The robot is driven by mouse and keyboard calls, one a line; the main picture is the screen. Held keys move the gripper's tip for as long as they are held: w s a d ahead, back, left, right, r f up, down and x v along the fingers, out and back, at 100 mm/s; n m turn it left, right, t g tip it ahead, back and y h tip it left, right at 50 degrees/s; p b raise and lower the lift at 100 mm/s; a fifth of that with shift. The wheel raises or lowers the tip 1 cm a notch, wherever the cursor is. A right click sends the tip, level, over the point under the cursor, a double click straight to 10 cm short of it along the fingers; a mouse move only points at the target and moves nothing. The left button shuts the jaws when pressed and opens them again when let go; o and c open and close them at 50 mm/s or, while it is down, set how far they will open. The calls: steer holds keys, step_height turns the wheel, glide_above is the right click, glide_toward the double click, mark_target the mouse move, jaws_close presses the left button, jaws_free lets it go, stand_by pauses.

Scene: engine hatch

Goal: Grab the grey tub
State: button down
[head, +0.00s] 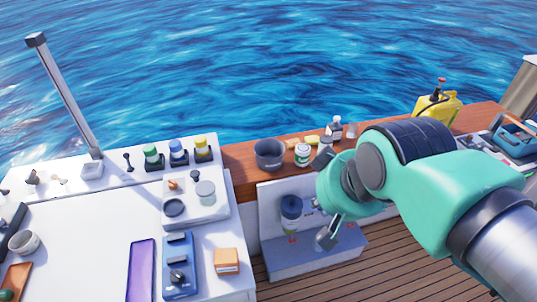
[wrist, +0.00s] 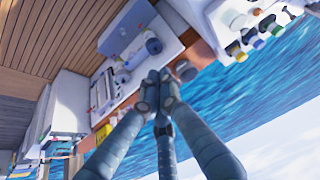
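The grey tub (head: 269,154) is a dark, open-topped round container. It stands upright on the wooden ledge by the water, left of a white jar. In the wrist view, the tub (wrist: 186,70) shows just right of and beyond my fingertips, with a visible gap. My gripper (wrist: 158,90) has its fingers drawn together at the tips, with nothing seen between them. In the head view my teal wrist hides most of the gripper, to the right of the tub.
The white jar with a green label (head: 303,155) and a small bottle (head: 334,126) stand close to the tub's right. A yellow canister (head: 437,108) is farther right. Below the ledge, a white panel holds a blue-capped jar (head: 291,212). A cluttered white counter (head: 90,225) lies left.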

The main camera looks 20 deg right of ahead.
stand_by(0.4)
steer(key=c, duration=1.7)
jaws_free()
steer(key=shift+c, duration=0.2)
steer(key=w+f+m+g+p, duration=0.15)
steer(key=w+m, duration=0.55)
steer(key=w, duration=0.9)
steer(key=w+r+m+p, duration=0.1)
steer(key=w+m+p, duration=0.35)
steer(key=w, duration=1.05)
steer(key=w+d+f+m+g+p, duration=0.1)
steer(key=w+f+m+g+p, duration=0.1)
steer(key=w+f+m, duration=1.2)
steer(key=w+f, duration=0.9)
steer(key=f, duration=0.4)
steer(key=shift+w+d+f, duration=0.3)
steer(key=shift+w+f, duration=0.05)
steer(key=shift+w, duration=0.05)
